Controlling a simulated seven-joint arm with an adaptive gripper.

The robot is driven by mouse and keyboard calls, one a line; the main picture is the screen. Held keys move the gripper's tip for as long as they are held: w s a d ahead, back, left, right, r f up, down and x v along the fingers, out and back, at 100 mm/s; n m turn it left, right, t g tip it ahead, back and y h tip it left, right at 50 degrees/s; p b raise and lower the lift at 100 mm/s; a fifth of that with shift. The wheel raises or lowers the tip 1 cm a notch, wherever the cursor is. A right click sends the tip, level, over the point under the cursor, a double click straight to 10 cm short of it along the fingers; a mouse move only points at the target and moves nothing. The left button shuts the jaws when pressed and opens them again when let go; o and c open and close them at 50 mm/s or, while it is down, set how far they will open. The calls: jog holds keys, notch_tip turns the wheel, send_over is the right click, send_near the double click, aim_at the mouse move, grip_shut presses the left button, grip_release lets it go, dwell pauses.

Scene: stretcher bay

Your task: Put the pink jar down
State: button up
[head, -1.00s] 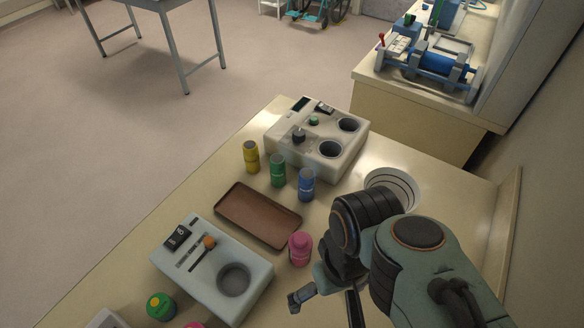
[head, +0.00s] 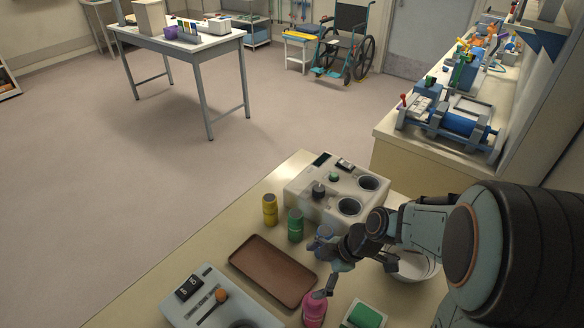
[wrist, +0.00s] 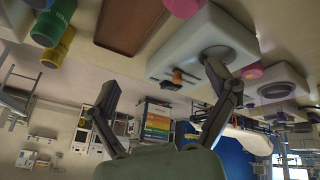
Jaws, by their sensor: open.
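The pink jar (head: 314,312) stands on the counter just right of the brown tray's (head: 262,276) near corner, in the head view. A pink shape at the top edge of the wrist view (wrist: 184,7) looks like the same jar, beyond the open fingers. My gripper (head: 319,268) is open and empty, above the counter by the tray's right end. One finger reaches down close to the jar's top in the picture; I cannot tell whether they touch. The wrist view shows my gripper's spread fingers (wrist: 163,80) with nothing between them.
Yellow (head: 270,210) and green (head: 295,225) jars stand behind the tray; a blue jar (head: 324,231) is partly hidden by my gripper. A pale device with two wells (head: 335,190) stands behind them. A grey-blue device (head: 215,304) is at front left, a green-topped item (head: 366,316) at front right.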

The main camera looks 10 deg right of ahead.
aim_at(314, 307)
jog(key=d+f, duration=0.1)
jog(key=f, duration=0.1)
jog(key=s+d+f+m+g, duration=0.1)
jog(key=f, duration=0.2)
jog(key=s+d+f+m, duration=0.1)
jog(key=f, duration=0.1)
jog(key=shift+s+d+f+y, duration=0.2)
jog(key=shift+y, duration=0.1)
jog(key=x, duration=0.6)
jog(key=shift+s+a+f, duration=0.1)
jog(key=shift+c, duration=0.3)
jog(key=c, duration=1.2)
